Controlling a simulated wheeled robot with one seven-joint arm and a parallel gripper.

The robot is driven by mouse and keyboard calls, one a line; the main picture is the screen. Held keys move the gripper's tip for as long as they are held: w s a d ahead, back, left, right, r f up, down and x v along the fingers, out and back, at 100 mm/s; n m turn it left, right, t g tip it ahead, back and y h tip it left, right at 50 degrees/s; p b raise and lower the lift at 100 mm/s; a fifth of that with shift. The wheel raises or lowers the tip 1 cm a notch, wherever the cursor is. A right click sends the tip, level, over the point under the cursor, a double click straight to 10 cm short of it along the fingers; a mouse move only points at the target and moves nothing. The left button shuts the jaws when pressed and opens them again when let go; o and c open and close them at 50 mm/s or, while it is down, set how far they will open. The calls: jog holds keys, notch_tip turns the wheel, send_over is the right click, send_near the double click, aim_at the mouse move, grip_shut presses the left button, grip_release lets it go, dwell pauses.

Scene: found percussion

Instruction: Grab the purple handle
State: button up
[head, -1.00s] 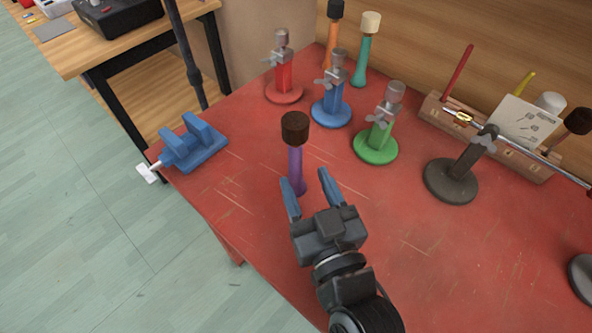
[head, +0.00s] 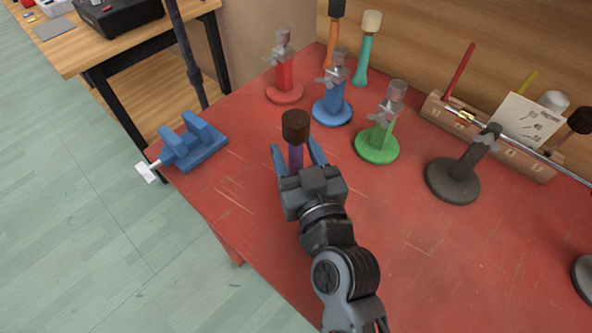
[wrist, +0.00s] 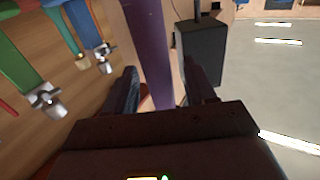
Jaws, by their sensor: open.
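The purple handle (head: 295,157) stands upright on the red table with a dark brown head (head: 295,126) on top. Its lower part is hidden behind my gripper in the head view. My gripper (head: 296,152) is open, with one blue-grey finger on each side of the handle. In the wrist view the purple handle (wrist: 149,50) runs between the two fingers of my gripper (wrist: 158,88). There is a visible gap to the left finger; the right finger is close to the handle, and I cannot tell if it touches.
Red (head: 285,76), blue (head: 334,98) and green (head: 379,137) clamp stands are behind and right of the handle. A blue vise (head: 193,144) sits at the table's left edge. A dark stand (head: 455,176) is farther right.

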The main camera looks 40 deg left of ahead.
jog(key=shift+c, duration=0.4)
grip_shut()
